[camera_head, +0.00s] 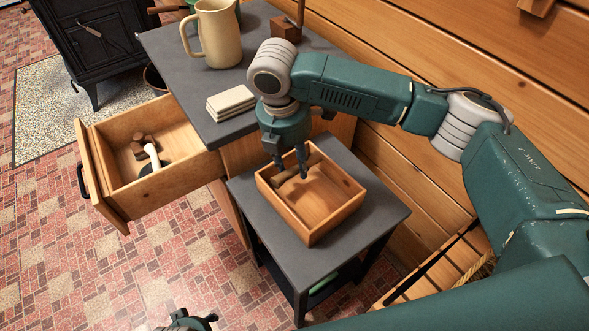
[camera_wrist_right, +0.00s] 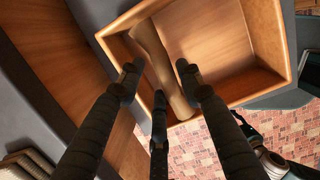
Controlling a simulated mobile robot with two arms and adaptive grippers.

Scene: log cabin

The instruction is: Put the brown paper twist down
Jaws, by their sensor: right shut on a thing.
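The brown paper twist (camera_wrist_right: 151,45) is a long tan roll lying between the fingers of my right gripper (camera_wrist_right: 160,88) in the right wrist view. In the head view my right gripper (camera_head: 291,172) points down into an open wooden box (camera_head: 333,216) on the small grey-topped table. It is shut on the twist, which shows as a brown strip (camera_head: 283,178) at the fingertips inside the box's rim. I cannot tell whether the twist touches the box floor. My left gripper (camera_head: 190,320) is only partly in view at the bottom edge; its jaws are unclear.
The small table (camera_head: 262,212) stands against a counter (camera_head: 240,75) with a cream jug (camera_head: 218,35) and stacked pale slabs (camera_head: 231,103). An open drawer (camera_head: 108,197) holds brown pieces and a white-handled item. A black stove (camera_head: 95,40) stands behind. A plank wall is at right.

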